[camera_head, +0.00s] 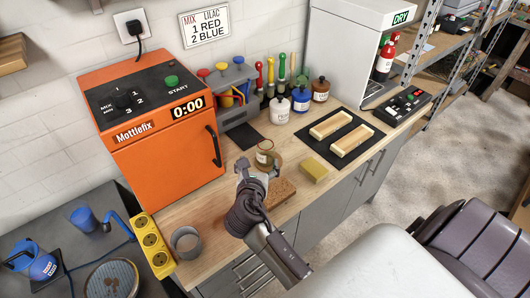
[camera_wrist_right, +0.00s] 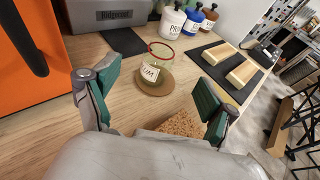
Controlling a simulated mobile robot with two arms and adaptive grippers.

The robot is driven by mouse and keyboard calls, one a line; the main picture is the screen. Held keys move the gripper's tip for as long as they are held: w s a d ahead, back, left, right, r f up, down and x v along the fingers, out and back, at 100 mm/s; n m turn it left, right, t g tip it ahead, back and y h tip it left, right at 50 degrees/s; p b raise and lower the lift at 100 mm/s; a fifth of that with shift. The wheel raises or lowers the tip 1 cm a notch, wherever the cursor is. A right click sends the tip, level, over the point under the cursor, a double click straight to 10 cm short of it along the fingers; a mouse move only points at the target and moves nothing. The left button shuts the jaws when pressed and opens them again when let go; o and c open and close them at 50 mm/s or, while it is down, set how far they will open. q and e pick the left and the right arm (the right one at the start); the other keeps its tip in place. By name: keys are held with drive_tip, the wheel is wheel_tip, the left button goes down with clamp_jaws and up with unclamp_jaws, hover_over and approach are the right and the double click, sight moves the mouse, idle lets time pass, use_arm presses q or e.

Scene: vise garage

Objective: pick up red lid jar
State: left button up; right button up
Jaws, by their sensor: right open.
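A clear glass jar (camera_head: 264,151) with a white label stands upright on the wooden counter. In the right wrist view, this jar (camera_wrist_right: 154,72) has a red ring around its top, and its label reads "UM" in part. It stands on or just at a round brown cork mat (camera_wrist_right: 154,84). My right gripper (camera_head: 258,168) is open and empty, close to the jar on its near side. In the right wrist view its green-padded fingers (camera_wrist_right: 153,100) stand wide apart, with the jar beyond them. My left gripper is out of view.
A cork block (camera_head: 281,191) and a yellow sponge (camera_head: 315,168) lie close to the gripper. White (camera_head: 280,111), blue (camera_head: 301,98) and brown (camera_head: 320,90) jars stand behind. An orange oven (camera_head: 160,130) is at left; a black mat (camera_head: 318,146) holds two wooden blocks at right.

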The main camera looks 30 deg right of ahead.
sight(265, 147)
drive_tip(key=x, duration=0.8)
drive_tip(key=shift+p, duration=0.4)
drive_tip(key=shift+f+p+x, duration=0.15)
drive_tip(key=shift+p+x, duration=0.1)
drive_tip(key=shift+x, duration=1.05)
drive_tip(key=shift+f+p+x, duration=0.1)
drive_tip(key=shift+p+x, duration=0.1)
drive_tip(key=shift+x, duration=1.15)
drive_tip(key=shift+s+r, duration=0.1)
drive_tip(key=shift+s, duration=0.2)
drive_tip(key=shift+c, duration=0.5)
drive_tip(key=c, duration=1.2)
drive_tip(key=shift+c, duration=0.2)
